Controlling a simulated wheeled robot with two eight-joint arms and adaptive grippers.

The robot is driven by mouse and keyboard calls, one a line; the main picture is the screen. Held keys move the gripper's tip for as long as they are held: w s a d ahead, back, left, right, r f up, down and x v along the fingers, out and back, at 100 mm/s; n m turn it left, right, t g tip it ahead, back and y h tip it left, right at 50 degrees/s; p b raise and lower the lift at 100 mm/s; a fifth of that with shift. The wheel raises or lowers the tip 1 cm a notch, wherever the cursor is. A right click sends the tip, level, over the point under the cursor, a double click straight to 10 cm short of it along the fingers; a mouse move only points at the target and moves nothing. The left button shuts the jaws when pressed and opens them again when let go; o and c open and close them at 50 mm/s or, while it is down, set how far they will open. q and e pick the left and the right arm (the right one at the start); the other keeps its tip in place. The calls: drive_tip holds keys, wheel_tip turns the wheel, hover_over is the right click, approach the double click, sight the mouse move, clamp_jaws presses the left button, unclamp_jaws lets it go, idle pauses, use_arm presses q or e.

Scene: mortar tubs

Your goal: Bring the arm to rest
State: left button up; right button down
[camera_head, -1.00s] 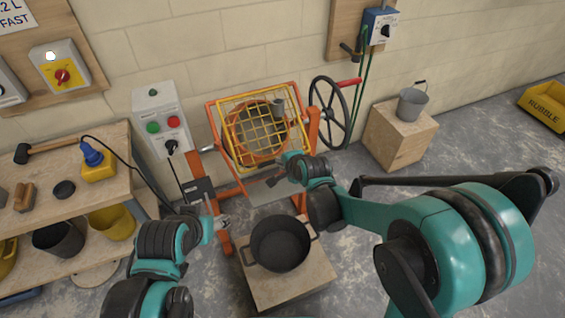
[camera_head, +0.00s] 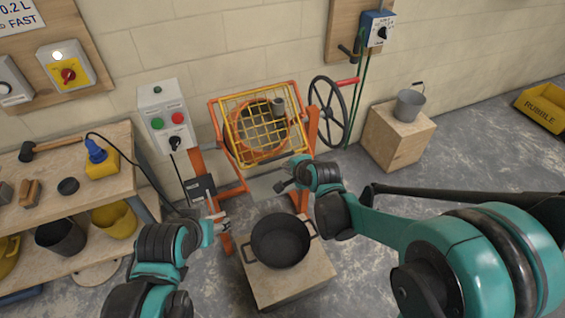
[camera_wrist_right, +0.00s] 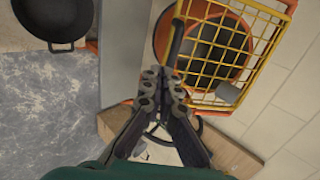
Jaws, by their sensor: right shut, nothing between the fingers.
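My right arm comes in from the right in the head view. Its gripper (camera_head: 284,186) hangs in front of the orange mixer (camera_head: 262,130), above and behind the black tub (camera_head: 280,241). In the right wrist view the fingers of this gripper (camera_wrist_right: 166,76) lie together with nothing between them, in front of the mixer's yellow grid guard (camera_wrist_right: 222,52). My left gripper (camera_head: 221,224) is low at the left of the tub, small and partly hidden by its own arm; its fingers are too unclear to read.
The tub stands on a wooden block (camera_head: 295,286). A handwheel (camera_head: 329,112) is at the mixer's right. A grey bucket (camera_head: 409,104) stands on another block (camera_head: 398,139). A workbench (camera_head: 105,190) with tools is at left. Open floor lies at right.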

use_arm(q)
drive_tip(key=shift+b+x, duration=1.2)
drive_tip(key=shift+b, duration=0.05)
use_arm(e)
drive_tip(key=s+d+r+n+g+h, duration=0.1)
drive_tip(key=s+d+n+h, duration=0.1)
drive_tip(key=s+d+n, duration=0.4)
drive_tip(key=s+d+r+n+h, duration=0.1)
drive_tip(key=s+d+n, duration=0.6)
drive_tip(key=s, duration=0.8)
drive_tip(key=d+r, duration=0.1)
drive_tip(key=d, duration=0.2)
drive_tip(key=shift+g+h, duration=0.4)
use_arm(q)
drive_tip(key=shift+s+f, duration=0.2)
drive_tip(key=shift+c, duration=0.4)
use_arm(e)
drive_tip(key=shift+s+a, duration=0.1)
